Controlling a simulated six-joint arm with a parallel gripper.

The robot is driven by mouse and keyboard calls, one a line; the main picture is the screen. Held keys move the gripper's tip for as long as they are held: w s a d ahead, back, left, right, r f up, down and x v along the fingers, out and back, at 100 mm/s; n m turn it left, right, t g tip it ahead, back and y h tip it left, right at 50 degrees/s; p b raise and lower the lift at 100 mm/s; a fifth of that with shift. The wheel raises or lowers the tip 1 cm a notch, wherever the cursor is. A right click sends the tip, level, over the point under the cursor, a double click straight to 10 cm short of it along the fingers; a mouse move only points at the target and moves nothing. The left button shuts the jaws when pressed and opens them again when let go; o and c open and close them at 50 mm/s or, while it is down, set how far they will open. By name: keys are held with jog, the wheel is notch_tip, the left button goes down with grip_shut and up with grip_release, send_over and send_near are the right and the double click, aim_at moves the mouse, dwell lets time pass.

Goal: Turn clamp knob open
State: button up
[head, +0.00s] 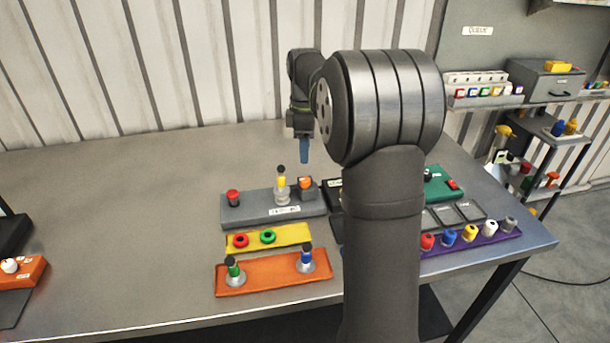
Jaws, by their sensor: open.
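A grey fixture (250,209) lies near the middle of the table. At its left end is a red knob (233,196), possibly the clamp knob; I cannot tell for sure or read its setting. A yellow part with a black top (281,180) stands upright in a pale holder on the fixture. An orange-topped dark block (306,187) sits at its right end. My gripper (304,158) points down with blue fingers, open, above and behind the block and apart from the fixture. The gap between the fingers is too small to see. My arm hides part of the table to the right.
In front lie a yellow plate (293,236) with red and green rings and an orange tray (270,281) with two upright parts. At right are a green box (437,188) and a purple rack (470,242) with several coloured parts. The table's left and back are largely clear.

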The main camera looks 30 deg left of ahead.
aim_at(305, 179)
notch_tip(305, 179, down, 9)
jog(key=shift+f, duration=0.15)
jog(key=c, duration=1)
